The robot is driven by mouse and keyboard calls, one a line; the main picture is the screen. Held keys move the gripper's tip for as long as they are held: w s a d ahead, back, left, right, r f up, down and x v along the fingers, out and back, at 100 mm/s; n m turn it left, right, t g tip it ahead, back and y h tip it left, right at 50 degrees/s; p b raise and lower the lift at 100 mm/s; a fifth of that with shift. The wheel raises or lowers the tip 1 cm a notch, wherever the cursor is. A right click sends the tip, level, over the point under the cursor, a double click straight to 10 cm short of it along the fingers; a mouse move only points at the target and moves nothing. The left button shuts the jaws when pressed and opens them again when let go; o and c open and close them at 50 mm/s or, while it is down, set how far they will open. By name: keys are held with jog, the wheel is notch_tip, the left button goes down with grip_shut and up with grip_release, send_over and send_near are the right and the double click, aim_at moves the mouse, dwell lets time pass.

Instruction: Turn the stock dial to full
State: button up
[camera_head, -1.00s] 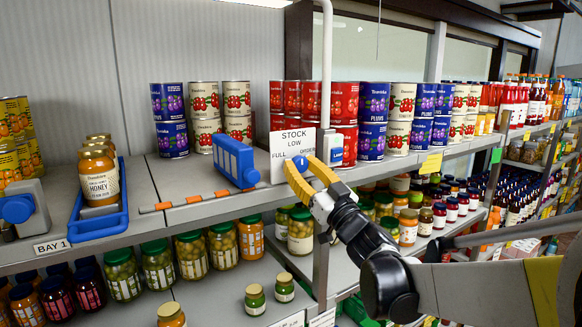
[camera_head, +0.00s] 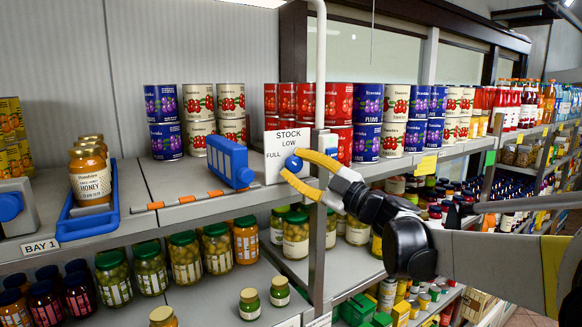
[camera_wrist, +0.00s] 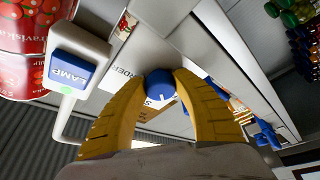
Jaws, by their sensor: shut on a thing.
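My yellow-fingered gripper (camera_head: 288,168) reaches in from the right and is shut on the knob. In the wrist view the blue knob (camera_wrist: 160,84) sits between the two fingertips (camera_wrist: 161,86). The card's right part is hidden behind the fingers in the head view. I cannot tell clearly which label the knob's mark points to.
A white switch box labelled LAMP (camera_wrist: 78,62) is close beside my fingers. A metal post (camera_head: 318,200) rises just right of the card. Cans (camera_head: 368,122) stand behind, jars (camera_head: 185,251) below.

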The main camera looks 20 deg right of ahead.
jog(key=shift+n+g, duration=0.4)
jog(key=shift+n, duration=0.7)
jog(key=o, duration=1.2)
